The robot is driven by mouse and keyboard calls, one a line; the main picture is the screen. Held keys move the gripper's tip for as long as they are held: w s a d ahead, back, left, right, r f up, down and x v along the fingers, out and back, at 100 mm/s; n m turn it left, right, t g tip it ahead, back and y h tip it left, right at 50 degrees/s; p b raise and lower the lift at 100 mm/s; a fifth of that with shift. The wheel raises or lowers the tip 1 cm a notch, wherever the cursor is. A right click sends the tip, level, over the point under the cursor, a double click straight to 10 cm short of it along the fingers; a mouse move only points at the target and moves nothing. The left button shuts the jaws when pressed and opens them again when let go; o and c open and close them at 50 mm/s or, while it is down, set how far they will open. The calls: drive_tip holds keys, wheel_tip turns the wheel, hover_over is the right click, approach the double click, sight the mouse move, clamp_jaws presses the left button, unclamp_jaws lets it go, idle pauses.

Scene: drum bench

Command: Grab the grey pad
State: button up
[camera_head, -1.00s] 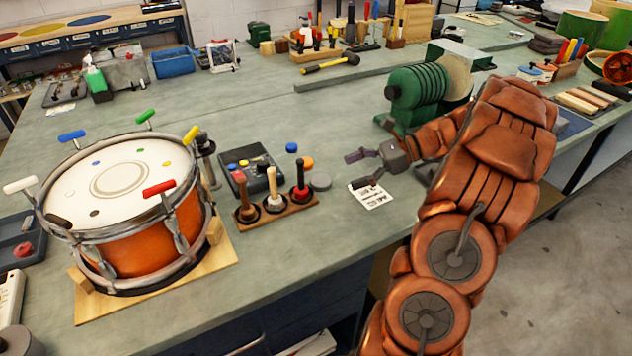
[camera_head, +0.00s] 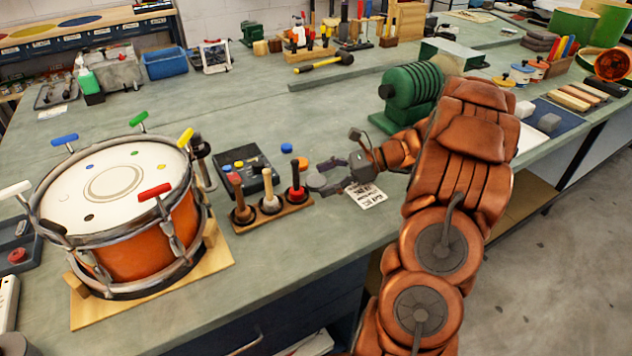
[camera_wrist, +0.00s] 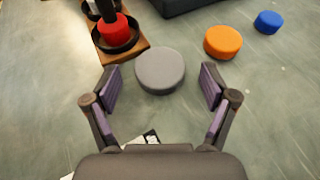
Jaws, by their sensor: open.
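The grey pad (camera_wrist: 160,70) is a flat round disc lying on the bench. In the wrist view it shows whole, between the two tips of my gripper (camera_wrist: 161,82), with a gap on each side. In the head view the grey pad (camera_head: 316,181) is at the end of my gripper (camera_head: 332,178), partly hidden by the fingers. My gripper is open and empty. Whether the fingertips are down at the pad's height I cannot tell.
A wooden rack (camera_wrist: 128,52) with a red-collared tool stands close left of the pad. An orange pad (camera_wrist: 223,42) and a blue pad (camera_wrist: 269,22) lie to the right. A white printed card (camera_head: 366,195) lies under my gripper. The drum (camera_head: 130,230) is further left.

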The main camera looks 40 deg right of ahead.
drive_tip(key=c, duration=1.3)
drive_tip(key=shift+c, duration=0.2)
